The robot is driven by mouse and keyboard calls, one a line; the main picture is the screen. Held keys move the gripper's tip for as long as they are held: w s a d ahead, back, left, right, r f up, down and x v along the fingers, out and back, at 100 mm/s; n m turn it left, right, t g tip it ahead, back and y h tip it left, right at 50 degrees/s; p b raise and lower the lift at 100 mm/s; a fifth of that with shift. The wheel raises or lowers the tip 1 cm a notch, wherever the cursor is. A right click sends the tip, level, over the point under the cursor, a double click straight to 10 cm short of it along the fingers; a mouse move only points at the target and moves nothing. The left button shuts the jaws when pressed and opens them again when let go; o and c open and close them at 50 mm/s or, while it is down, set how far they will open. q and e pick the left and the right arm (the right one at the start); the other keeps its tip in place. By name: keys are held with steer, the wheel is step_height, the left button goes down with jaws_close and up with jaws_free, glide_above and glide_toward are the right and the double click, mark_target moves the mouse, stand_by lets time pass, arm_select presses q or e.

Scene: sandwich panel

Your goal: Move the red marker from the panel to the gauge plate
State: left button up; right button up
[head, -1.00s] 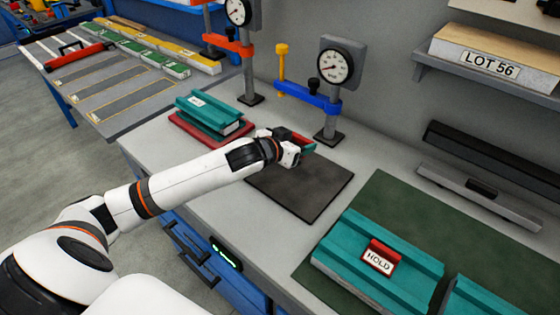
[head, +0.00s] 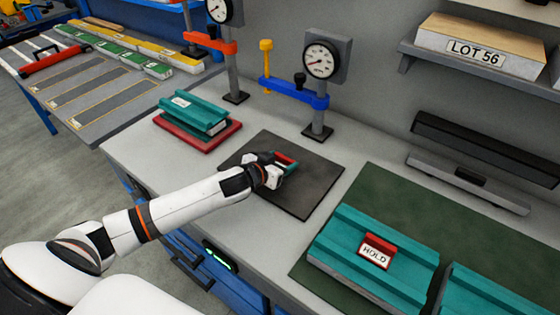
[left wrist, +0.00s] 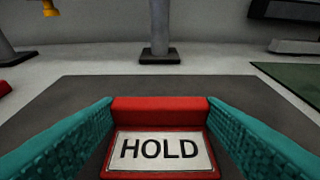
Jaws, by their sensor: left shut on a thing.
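My left gripper (head: 284,162) is shut on a red marker (left wrist: 160,105) with a white HOLD label. Its teal finger pads stand on both sides of the marker in the left wrist view, and the label faces the camera. In the head view the held marker shows only as a small red strip (head: 287,159). The gripper is over the dark gauge plate (head: 312,190), in front of the blue-armed gauge stand (head: 318,95). I cannot tell whether the marker touches the plate. Another red HOLD marker (head: 376,251) sits on a teal panel (head: 340,236) at the right. My right gripper is out of view.
A teal panel (head: 192,113) lies on a red tray (head: 190,138) left of the plate. A second gauge stand (head: 235,75) has a red arm. A green mat (head: 390,195) lies under the right-hand panels. A grey bar (head: 470,183) lies along the wall.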

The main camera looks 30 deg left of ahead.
arm_select(q)
steer(key=o, duration=1)
steer(key=shift+f, duration=0.1)
steer(key=shift+s+r, duration=0.1)
steer(key=shift+r, duration=0.1)
steer(key=b+v, duration=0.1)
steer(key=v, duration=1)
steer(key=shift+s+a, duration=0.1)
steer(key=shift+s, duration=0.3)
